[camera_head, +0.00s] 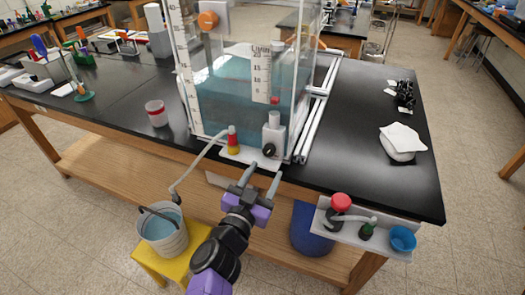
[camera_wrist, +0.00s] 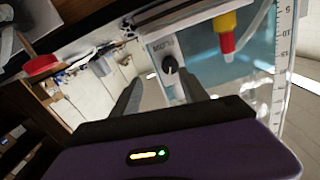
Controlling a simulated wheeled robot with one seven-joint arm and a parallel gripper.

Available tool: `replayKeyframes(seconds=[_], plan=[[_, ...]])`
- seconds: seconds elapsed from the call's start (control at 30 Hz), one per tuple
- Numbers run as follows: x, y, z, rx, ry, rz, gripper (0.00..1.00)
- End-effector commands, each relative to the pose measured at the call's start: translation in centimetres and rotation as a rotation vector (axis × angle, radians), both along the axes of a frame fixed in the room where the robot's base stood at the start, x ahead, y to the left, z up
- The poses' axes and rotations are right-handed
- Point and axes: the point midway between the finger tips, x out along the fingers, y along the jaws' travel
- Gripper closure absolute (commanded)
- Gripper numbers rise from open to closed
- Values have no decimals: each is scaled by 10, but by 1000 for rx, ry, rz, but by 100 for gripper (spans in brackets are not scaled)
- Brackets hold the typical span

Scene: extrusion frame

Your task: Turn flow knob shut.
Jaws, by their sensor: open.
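The flow knob (camera_head: 268,150) is a small black dial on the front of a white housing (camera_head: 273,131) at the foot of the clear water tank (camera_head: 225,85). In the wrist view the knob (camera_wrist: 170,65) shows beyond my fingertips, with upside-down lettering beside it that seems to read FLOW. My gripper (camera_head: 261,178) is open and empty, its two grey fingers pointing toward the housing. In the wrist view the gripper (camera_wrist: 160,88) has its fingers on either side of the line to the knob, apparently short of it. The knob's exact setting is too small to tell.
A red-and-yellow fitting (camera_head: 233,141) with a grey hose stands left of the knob. The hose leads to a white bucket (camera_head: 165,238) on a yellow stool (camera_head: 150,262). A side shelf (camera_head: 350,228) with a red-capped bottle (camera_head: 340,203) is at right. The black tabletop (camera_head: 355,140) right of the tank is mostly clear.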

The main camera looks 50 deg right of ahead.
Motion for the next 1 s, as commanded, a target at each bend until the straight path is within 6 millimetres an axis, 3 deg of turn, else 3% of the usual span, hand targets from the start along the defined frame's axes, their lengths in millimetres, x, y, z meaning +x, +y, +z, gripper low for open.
replayKeyframes(seconds=[0.03,0.1,0.3,0.73,1.0], plan=[[12,11,1,-15,27,21,48],[16,16,1,-34,75,23,48],[12,13,2,-73,158,7,48],[31,-42,3,-73,163,7,48],[38,-58,1,-71,162,9,48]])
